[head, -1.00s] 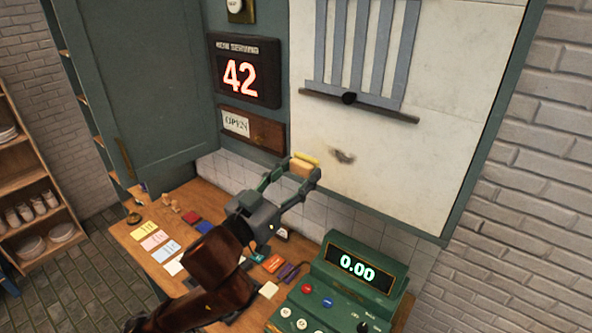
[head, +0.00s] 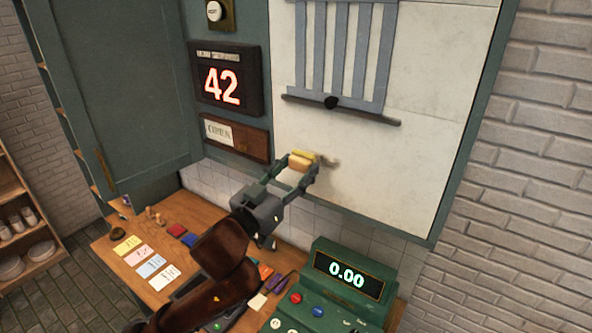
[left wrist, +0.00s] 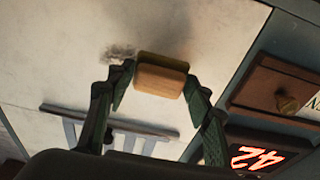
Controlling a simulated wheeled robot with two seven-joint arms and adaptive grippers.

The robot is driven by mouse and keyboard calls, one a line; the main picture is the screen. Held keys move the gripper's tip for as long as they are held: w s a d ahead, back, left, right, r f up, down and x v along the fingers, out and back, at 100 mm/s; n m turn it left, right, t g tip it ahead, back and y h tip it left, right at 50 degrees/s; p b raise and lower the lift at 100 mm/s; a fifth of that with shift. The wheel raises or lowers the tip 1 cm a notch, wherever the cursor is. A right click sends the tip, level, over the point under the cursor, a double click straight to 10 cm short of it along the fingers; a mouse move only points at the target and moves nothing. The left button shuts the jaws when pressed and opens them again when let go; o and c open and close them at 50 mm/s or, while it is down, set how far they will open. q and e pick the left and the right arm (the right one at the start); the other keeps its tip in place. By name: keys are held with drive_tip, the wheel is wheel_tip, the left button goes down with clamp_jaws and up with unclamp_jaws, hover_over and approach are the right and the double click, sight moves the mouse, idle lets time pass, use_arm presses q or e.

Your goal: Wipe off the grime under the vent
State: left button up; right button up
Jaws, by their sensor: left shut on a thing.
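The vent (head: 343,55) has blue-grey upright slats above a dark bar on the pale wall panel; it also shows in the left wrist view (left wrist: 110,134). A dark grime smudge (head: 329,162) lies on the panel below it, partly hidden by my gripper. My left gripper (head: 298,167) is shut on a tan sponge with a yellow-green layer (head: 300,158), held just left of the smudge. In the left wrist view the sponge (left wrist: 160,80) is beside the smudge (left wrist: 119,51). I cannot tell whether it touches the panel. My right gripper is not in view.
A green register (head: 345,285) stands at the lower right of the wooden counter (head: 125,265), which holds several cards. The panel right of the smudge is clear.

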use_arm(q)
drive_tip(key=shift+x, duration=0.85)
idle(0.4)
drive_tip(key=shift+d+f, duration=0.1)
